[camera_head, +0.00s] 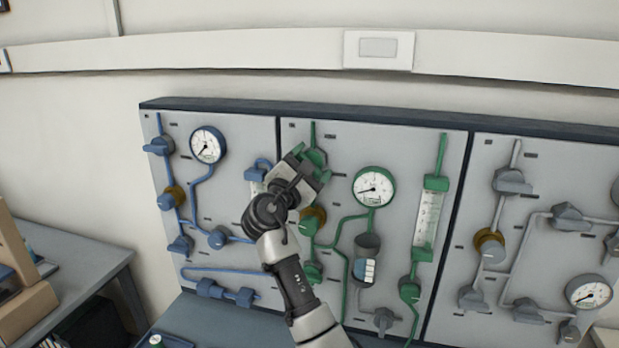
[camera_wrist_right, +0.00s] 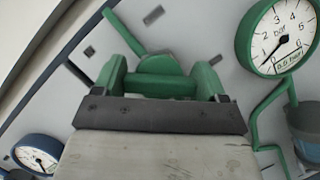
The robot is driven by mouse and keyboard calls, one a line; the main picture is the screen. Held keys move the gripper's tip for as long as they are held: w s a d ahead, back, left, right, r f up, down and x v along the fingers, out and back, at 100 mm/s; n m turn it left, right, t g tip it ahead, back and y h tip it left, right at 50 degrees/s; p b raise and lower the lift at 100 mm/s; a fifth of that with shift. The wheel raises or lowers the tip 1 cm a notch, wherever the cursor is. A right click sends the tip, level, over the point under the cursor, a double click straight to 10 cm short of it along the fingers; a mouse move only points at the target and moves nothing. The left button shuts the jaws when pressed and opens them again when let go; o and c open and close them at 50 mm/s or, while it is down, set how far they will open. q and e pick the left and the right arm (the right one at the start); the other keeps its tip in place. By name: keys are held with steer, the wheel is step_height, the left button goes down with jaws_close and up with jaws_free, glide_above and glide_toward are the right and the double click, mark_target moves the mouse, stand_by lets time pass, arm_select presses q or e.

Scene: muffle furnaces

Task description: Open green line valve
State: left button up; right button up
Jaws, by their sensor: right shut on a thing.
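The green line runs down the middle panel. Its top green valve (camera_head: 316,158) is partly hidden behind my right gripper (camera_head: 308,168). In the right wrist view the green valve (camera_wrist_right: 158,66) sits between the fingers of my right gripper (camera_wrist_right: 160,82), which is shut on it. My left gripper is not in view.
A blue-line panel with a gauge (camera_head: 207,145) is on the left, and a grey-line panel with a gauge (camera_head: 589,292) on the right. Below the top green valve sit a brown knob (camera_head: 312,220) and a lower green valve (camera_head: 312,271). A green flowmeter (camera_head: 428,218) stands right of the gauge.

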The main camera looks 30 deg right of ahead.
steer(key=m+g+b, duration=0.1)
steer(key=m, duration=0.1)
steer(key=m+g+b, duration=0.1)
steer(key=m, duration=0.2)
steer(key=shift+f+m+y+b, duration=0.2)
steer(key=shift+m+y+b, duration=0.1)
steer(key=shift+m+g+y+b, duration=0.3)
steer(key=shift+m+g+y, duration=0.05)
steer(key=shift+m, duration=0.8)
steer(key=shift+m+g+y+b, duration=0.25)
steer(key=shift+m+g+y, duration=0.1)
steer(key=shift+m, duration=0.8)
steer(key=o, duration=0.9)
steer(key=shift+s, duration=0.1)
steer(key=b+v, duration=0.2)
steer(key=v, duration=0.9)
steer(key=shift+r+b, duration=0.15)
steer(key=shift+b, duration=0.25)
steer(key=shift+d, duration=0.1)
